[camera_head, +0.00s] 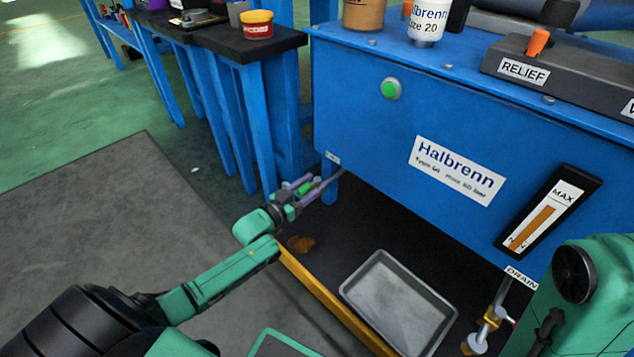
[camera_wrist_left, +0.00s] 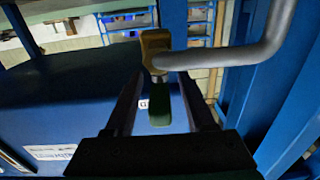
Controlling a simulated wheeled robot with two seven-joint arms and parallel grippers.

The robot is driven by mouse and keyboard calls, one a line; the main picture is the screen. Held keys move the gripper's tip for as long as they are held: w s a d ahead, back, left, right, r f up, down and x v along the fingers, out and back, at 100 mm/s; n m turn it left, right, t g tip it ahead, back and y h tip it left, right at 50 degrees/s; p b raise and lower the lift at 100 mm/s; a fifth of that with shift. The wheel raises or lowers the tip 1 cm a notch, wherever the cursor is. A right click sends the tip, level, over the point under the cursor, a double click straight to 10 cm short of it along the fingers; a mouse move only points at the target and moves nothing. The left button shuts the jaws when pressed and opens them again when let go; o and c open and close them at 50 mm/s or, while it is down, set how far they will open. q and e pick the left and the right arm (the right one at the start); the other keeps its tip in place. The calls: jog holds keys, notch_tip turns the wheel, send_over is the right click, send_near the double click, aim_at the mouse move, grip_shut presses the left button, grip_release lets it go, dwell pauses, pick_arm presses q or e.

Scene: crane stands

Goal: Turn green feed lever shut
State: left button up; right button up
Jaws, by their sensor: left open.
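The green feed lever (camera_wrist_left: 160,103) hangs from a brass valve (camera_wrist_left: 155,48) on a grey bent pipe (camera_wrist_left: 235,52). In the head view the lever (camera_head: 305,187) is a small green patch below the left corner of the blue tank. My left gripper (camera_head: 304,189) is there, and in the left wrist view its two dark fingers (camera_wrist_left: 160,92) are open, one on each side of the lever. I cannot tell whether either finger touches it. The head view hides most of the valve. My right gripper is not in view.
The blue Halbrenn tank (camera_head: 375,135) stands above my left gripper. Below it are a grey tray (camera_head: 400,305), a yellow rail (camera_head: 325,297) and a brass drain valve (camera_head: 487,322). A blue-legged bench (camera_head: 245,42) stands to the left. The grey floor mat (camera_head: 120,220) is clear.

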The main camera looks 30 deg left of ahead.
pick_arm(q)
grip_shut()
dwell(1.4)
